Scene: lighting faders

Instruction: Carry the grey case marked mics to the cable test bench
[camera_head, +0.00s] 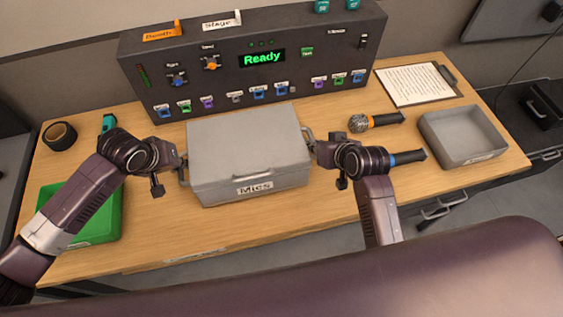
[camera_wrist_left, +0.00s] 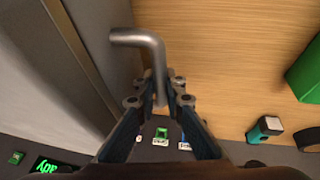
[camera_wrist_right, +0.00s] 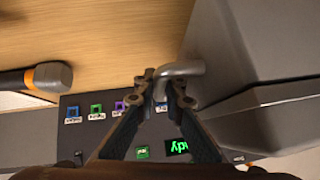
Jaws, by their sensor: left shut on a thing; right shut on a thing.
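The grey case (camera_head: 248,150) with the label Mics on its front is upright at the middle of the wooden bench (camera_head: 335,215), in front of the tester panel. Its lid is shut. I cannot tell whether it rests on the bench or hangs just above it. My left gripper (camera_head: 180,172) is shut on the case's left handle, a bent metal bar (camera_wrist_left: 150,50) in the left wrist view. My right gripper (camera_head: 314,150) is shut on the right handle (camera_wrist_right: 183,70). The case also fills the right side of the right wrist view (camera_wrist_right: 270,60).
A dark panel (camera_head: 225,75) with a green Ready display stands along the back. A green tray (camera_head: 97,225) and black tape roll (camera_head: 60,135) are at the left. Bare bench lies in front.

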